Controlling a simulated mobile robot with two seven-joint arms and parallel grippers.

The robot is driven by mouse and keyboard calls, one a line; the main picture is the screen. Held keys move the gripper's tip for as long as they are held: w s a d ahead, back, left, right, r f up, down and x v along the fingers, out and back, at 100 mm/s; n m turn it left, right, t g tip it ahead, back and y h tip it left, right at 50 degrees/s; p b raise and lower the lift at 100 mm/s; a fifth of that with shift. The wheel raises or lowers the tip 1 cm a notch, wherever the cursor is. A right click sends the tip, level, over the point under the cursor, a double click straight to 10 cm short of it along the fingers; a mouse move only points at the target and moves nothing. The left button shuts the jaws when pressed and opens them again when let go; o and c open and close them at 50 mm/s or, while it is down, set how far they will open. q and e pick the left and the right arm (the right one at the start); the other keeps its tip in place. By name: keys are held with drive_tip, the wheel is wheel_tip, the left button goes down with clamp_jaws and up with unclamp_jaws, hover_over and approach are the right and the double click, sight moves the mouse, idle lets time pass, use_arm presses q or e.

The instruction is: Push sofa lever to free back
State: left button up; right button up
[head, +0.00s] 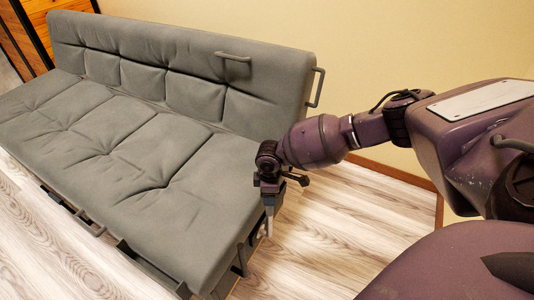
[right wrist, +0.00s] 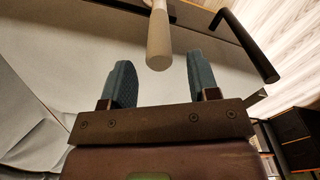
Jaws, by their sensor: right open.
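The grey sofa (head: 120,130) fills the left of the head view, with its backrest (head: 180,70) upright along the wall. A pale beige lever (right wrist: 158,38) with a rounded end shows in the right wrist view. A pale piece at the sofa's right end, likely this lever (head: 269,226), shows just below my right gripper (head: 269,203). In the right wrist view my right gripper (right wrist: 159,64) is open, and the lever's end lies between its two blue-grey fingers in the picture. I cannot tell whether they touch. My left gripper is not in view.
A dark bar handle (right wrist: 246,44) lies to the right of the lever. The wooden floor (head: 330,225) right of the sofa is clear, up to the beige wall (head: 400,50).

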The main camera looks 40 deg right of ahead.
wheel_tip(320, 180, down, 6)
drive_tip(key=shift+r+b, duration=0.1)
drive_tip(key=shift+b, duration=0.7)
drive_tip(key=shift+w, duration=0.1)
drive_tip(key=shift+r, duration=0.1)
clamp_jaws()
